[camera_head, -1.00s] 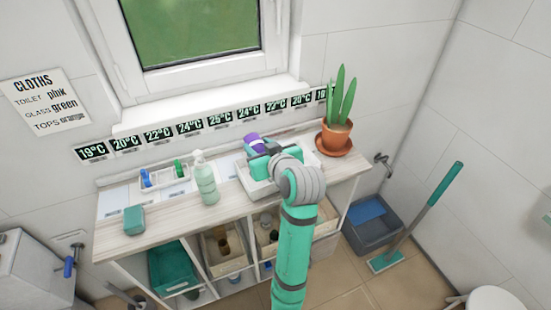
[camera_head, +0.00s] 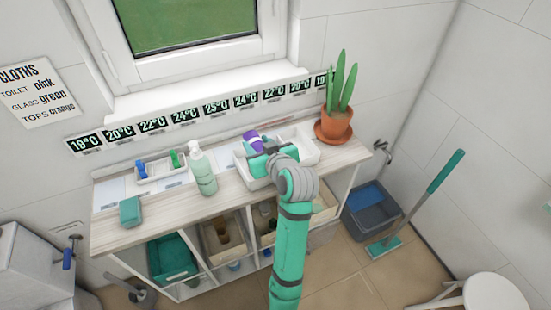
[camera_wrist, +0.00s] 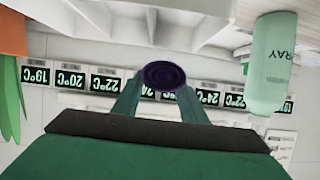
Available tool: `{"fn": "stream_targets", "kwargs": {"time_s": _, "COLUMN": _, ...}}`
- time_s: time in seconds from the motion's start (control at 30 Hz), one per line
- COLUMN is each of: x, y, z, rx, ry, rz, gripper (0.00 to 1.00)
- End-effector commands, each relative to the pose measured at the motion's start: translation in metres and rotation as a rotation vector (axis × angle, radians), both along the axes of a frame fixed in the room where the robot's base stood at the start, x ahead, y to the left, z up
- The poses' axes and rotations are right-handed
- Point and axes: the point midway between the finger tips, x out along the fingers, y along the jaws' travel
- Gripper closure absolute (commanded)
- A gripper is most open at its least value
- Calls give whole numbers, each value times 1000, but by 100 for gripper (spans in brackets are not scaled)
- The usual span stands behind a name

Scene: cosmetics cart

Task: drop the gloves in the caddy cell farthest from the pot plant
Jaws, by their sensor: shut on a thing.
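The gloves appear as a purple bundle (camera_head: 252,137), dark and round in the wrist view (camera_wrist: 163,75). My gripper (camera_head: 258,148) is shut on them, with both fingers (camera_wrist: 162,92) pressed against their sides in the wrist view. The white caddy (camera_head: 308,157) stands on the cart top, and my gripper is over its left part. My wrist hides much of the caddy, and its cell walls are hard to make out. The pot plant (camera_head: 337,122), in a terracotta pot, stands at the right end of the top, beside the caddy.
A pale green bottle (camera_head: 203,170) stands upright left of the caddy; it also shows in the wrist view (camera_wrist: 272,65). A small white tray (camera_head: 160,170) and a teal sponge (camera_head: 130,211) are farther left. Temperature labels (camera_head: 215,107) line the back wall.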

Motion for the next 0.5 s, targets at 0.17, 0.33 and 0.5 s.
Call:
{"fn": "stream_targets", "kwargs": {"time_s": 0.17, "x": 0, "y": 0, "z": -1, "rx": 0, "ry": 0, "rz": 0, "gripper": 84}}
{"fn": "stream_targets", "kwargs": {"time_s": 0.33, "x": 0, "y": 0, "z": -1, "rx": 0, "ry": -1, "rz": 0, "gripper": 47}}
{"fn": "stream_targets", "kwargs": {"time_s": 0.5, "x": 0, "y": 0, "z": -1, "rx": 0, "ry": 0, "rz": 0, "gripper": 40}}
